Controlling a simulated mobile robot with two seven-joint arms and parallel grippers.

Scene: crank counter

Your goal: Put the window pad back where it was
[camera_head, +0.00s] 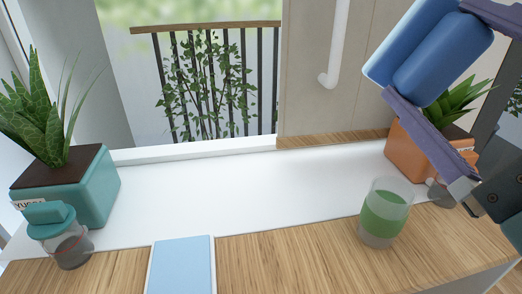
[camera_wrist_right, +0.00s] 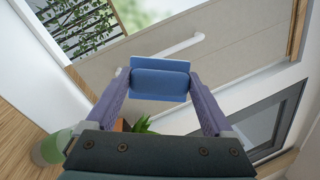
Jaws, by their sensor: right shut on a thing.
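The blue window pad (camera_head: 447,62) is held up in the air at the upper right of the head view, well above the counter. It has a rounded dark blue block on a flatter plate. My right gripper (camera_head: 437,50) has its purple fingers on both sides of the pad, shut on it. In the right wrist view the pad (camera_wrist_right: 160,82) sits between the fingertips, with the pale wall panel and white bar behind it. My left gripper is not in view.
A teal yucca planter (camera_head: 92,195) and teal-lidded jar (camera_head: 68,248) stand left. A light blue panel (camera_head: 182,266) lies at the front. A green-banded glass (camera_head: 384,215) and orange planter (camera_head: 412,155) stand right. A white bar (camera_head: 338,40) hangs behind. The white counter middle (camera_head: 240,195) is clear.

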